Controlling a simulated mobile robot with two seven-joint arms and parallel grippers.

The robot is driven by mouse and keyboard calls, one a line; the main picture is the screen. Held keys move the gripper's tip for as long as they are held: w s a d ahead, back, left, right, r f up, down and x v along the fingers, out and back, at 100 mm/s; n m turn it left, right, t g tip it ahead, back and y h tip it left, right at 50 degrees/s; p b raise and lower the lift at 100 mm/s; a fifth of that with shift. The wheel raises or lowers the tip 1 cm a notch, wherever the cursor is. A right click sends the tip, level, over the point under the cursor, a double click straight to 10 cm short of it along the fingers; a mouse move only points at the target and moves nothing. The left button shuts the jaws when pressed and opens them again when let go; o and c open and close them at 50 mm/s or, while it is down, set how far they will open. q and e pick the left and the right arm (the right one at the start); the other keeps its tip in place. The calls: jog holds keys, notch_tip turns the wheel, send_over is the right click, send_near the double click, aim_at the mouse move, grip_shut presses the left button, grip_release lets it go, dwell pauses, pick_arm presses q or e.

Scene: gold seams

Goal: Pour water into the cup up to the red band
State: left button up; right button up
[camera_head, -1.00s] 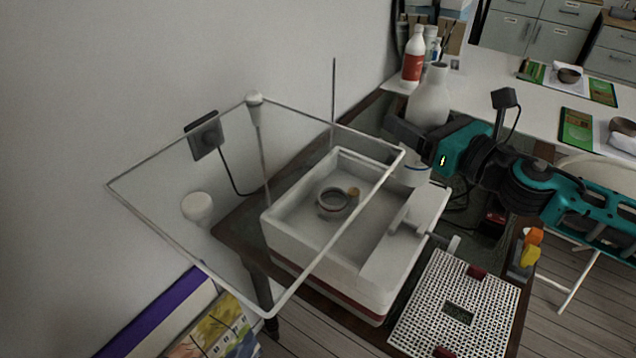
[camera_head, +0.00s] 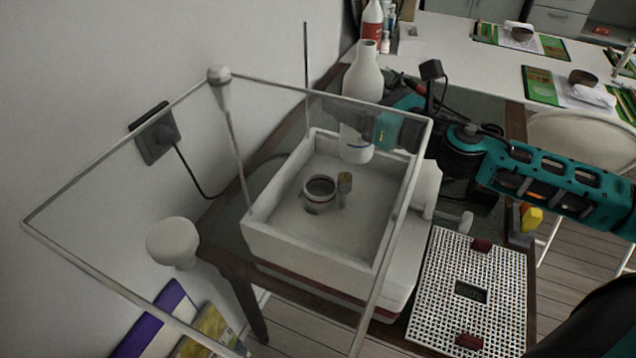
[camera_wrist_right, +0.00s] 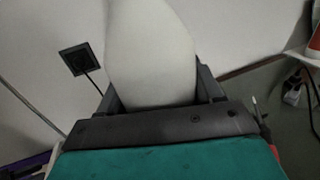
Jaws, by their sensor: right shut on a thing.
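The cup (camera_head: 319,194) is small and grey with a dark reddish band. It stands upright inside a white square basin (camera_head: 270,243); its contents are too small to tell. My right gripper (camera_head: 372,104) is shut on a white bottle (camera_head: 362,78), which stands nearly upright with its neck up. The bottle's lower end shows through the clear panel, over the basin's back part, behind and right of the cup. In the right wrist view, the bottle (camera_wrist_right: 152,50) fills the space between the fingers. My left gripper is out of view.
A clear panel with a pale rim (camera_head: 120,268) spans above the basin. A small brown-gold piece (camera_head: 344,186) is beside the cup. A perforated white plate (camera_head: 440,285) lies right of the basin. A thin rod (camera_head: 306,85) rises behind it. A socket (camera_head: 155,135) is on the wall.

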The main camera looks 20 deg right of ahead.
jog(key=shift+r+n, duration=0.2)
jog(key=shift+n, duration=0.2)
